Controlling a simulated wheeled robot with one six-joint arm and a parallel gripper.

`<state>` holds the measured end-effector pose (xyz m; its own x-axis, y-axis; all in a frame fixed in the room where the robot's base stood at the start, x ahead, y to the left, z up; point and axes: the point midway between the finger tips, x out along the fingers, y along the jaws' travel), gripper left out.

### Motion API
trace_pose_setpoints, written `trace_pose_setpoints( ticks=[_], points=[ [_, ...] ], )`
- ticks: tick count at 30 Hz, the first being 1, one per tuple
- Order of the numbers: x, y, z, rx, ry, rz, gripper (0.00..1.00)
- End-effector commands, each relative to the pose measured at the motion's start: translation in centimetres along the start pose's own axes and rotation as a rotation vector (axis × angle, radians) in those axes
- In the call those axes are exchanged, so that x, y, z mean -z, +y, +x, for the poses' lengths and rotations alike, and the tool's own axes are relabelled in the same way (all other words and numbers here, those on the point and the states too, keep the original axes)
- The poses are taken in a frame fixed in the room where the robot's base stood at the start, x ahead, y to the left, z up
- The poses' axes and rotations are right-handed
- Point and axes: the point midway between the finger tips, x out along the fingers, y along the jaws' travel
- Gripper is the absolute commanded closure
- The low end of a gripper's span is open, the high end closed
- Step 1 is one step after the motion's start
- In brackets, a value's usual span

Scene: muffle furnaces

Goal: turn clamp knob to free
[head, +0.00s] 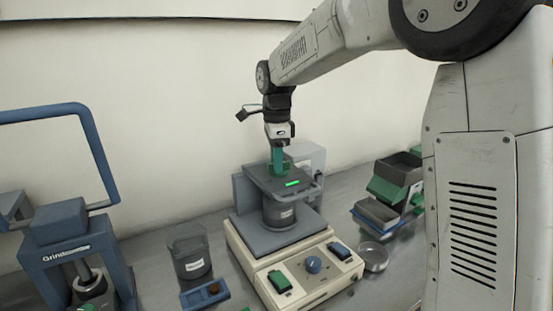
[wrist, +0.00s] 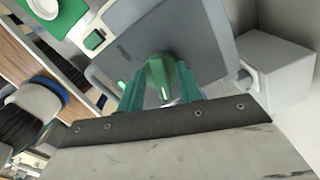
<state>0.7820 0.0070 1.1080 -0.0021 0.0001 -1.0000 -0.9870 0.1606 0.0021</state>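The green clamp knob (wrist: 158,78) sits on top of the dark grey clamp plate (head: 262,180), above a labelled grey pot (head: 279,214) on the cream-coloured machine. My gripper (head: 278,166) points straight down at the knob. In the wrist view its two green fingers stand on opposite sides of the knob, with no clear gap, so it looks shut on the knob. The fingers hide part of the knob in the head view. A small green display (head: 292,184) is lit on the plate's front edge.
The cream base (head: 300,283) has a blue dial (head: 313,264) and green and dark switches. A blue grinder (head: 72,250) and a grey beaker (head: 188,252) stand at left. Stacked green and grey trays (head: 390,190) and a round dish (head: 374,256) are at right.

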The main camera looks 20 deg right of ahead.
Motion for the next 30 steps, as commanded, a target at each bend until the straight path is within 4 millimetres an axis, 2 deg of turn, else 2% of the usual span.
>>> trace_pose_setpoints(
  ticks=[5, 6, 9, 10, 22, 30],
  points=[
    [0.00, 0.00, 0.02, 0.000, 0.000, 0.000, 0.65],
    [0.00, 0.00, 0.01, 0.000, 0.000, 0.000, 0.67],
    [0.00, 0.00, 0.00, 0.001, 0.000, 0.000, 0.95],
    [0.00, 0.00, 0.00, 0.001, 0.000, -0.001, 1.00],
    [0.00, 0.03, -0.03, 0.001, 0.000, -0.043, 1.00],
    [0.01, 0.13, -0.05, 0.002, 0.000, -0.209, 1.00]
  ],
)
